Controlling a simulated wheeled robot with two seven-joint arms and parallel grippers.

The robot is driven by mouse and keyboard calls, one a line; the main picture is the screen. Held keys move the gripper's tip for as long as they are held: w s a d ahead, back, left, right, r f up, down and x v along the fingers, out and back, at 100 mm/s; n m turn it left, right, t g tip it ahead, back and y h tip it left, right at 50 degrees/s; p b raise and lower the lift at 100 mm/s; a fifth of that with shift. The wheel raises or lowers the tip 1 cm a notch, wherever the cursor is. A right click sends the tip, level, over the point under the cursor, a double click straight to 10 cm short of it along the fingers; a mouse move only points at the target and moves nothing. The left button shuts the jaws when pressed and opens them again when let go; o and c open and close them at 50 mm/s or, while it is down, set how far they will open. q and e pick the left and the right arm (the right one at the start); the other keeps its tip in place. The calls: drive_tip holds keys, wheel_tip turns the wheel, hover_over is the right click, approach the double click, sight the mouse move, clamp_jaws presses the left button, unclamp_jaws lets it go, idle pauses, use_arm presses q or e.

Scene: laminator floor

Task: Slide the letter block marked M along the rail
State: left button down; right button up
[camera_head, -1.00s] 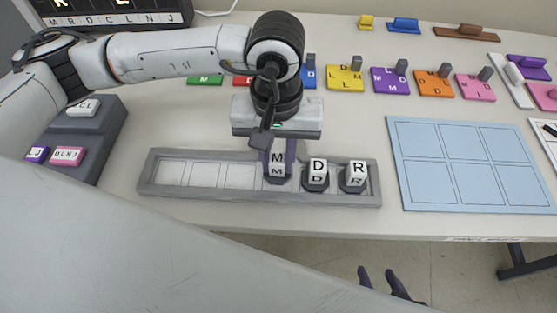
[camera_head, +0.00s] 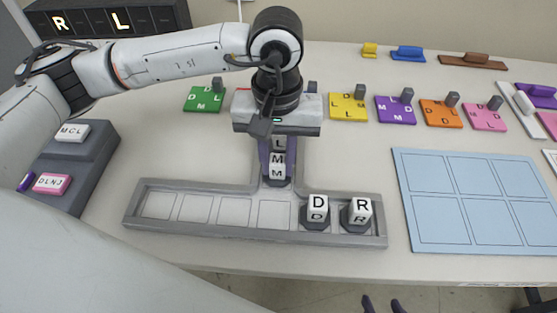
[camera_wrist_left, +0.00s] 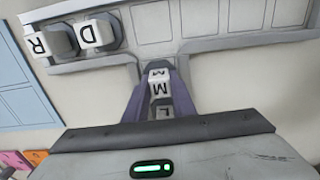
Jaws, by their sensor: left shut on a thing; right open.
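The white letter block M (camera_head: 277,165) sits on a dark base in a short side branch of the grey rail (camera_head: 160,227). It also shows in the left wrist view (camera_wrist_left: 159,82). My left gripper (camera_head: 276,172) is shut on it, with purple fingers on both sides. A block face marked L (camera_head: 280,144) shows just behind M, partly hidden by the gripper. Blocks D (camera_head: 318,208) and R (camera_head: 357,214) stand at the right end of the rail's main row. My right gripper (camera_head: 383,306) is open and empty at the bottom edge, mostly out of view.
Open slots of the main row lie left of D. A blue gridded board (camera_head: 470,200) lies to the right. Coloured tiles with grey posts, such as the yellow one (camera_head: 350,108), line the back. A grey stand (camera_head: 85,165) with labelled buttons is at the left.

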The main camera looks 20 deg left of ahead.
sight(278, 159)
use_arm(q)
drive_tip(key=c, duration=1.4)
unclamp_jaws()
drive_tip(key=shift+r, duration=0.1)
wheel_tip(278, 159, up, 10)
drive_tip(key=shift+r, duration=0.1)
